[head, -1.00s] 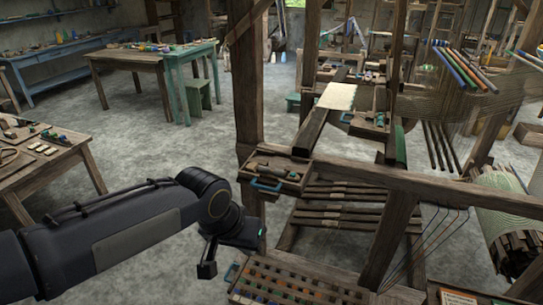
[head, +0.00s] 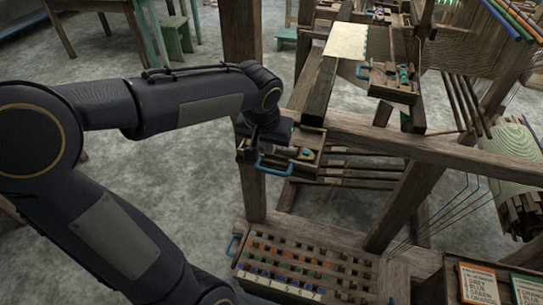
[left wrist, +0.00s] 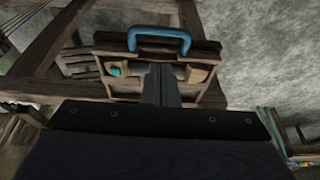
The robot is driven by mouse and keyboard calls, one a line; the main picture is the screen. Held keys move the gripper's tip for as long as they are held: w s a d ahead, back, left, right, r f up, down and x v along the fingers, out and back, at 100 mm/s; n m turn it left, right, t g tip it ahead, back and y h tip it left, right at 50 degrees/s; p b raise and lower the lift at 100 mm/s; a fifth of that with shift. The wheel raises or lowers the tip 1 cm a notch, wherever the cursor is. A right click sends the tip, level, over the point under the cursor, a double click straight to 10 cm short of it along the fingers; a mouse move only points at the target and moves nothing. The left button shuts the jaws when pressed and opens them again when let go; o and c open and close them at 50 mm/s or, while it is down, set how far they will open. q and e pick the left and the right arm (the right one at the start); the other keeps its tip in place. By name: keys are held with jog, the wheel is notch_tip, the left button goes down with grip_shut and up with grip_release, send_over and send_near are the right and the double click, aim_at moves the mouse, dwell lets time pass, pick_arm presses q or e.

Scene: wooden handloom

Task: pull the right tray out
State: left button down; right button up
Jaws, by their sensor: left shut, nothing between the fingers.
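A small wooden tray (head: 309,157) with a blue handle (head: 273,171) sits at the left end of the loom's beam. A second tray (head: 393,84) with a blue handle (head: 362,72) sits farther back on the right. My left gripper (head: 248,152) is at the nearer tray, which it partly hides. In the left wrist view, its shut, empty fingers (left wrist: 161,86) overlap a tray (left wrist: 208,86), with the blue handle (left wrist: 158,40) beyond the fingertips. I cannot tell whether they touch it. My right gripper is out of view.
A box of several coloured pegs (head: 310,264) with blue handles is low in front. The loom's post (head: 243,55) stands just behind my left arm, and a beam (head: 430,150) runs right. Cards (head: 480,284) lie at lower right. Bare floor (head: 170,175) is at left.

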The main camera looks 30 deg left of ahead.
aim_at(272, 163)
pick_arm(q)
jog(key=x, duration=0.9)
jog(key=shift+w+f, duration=0.15)
jog(key=shift+f, duration=0.2)
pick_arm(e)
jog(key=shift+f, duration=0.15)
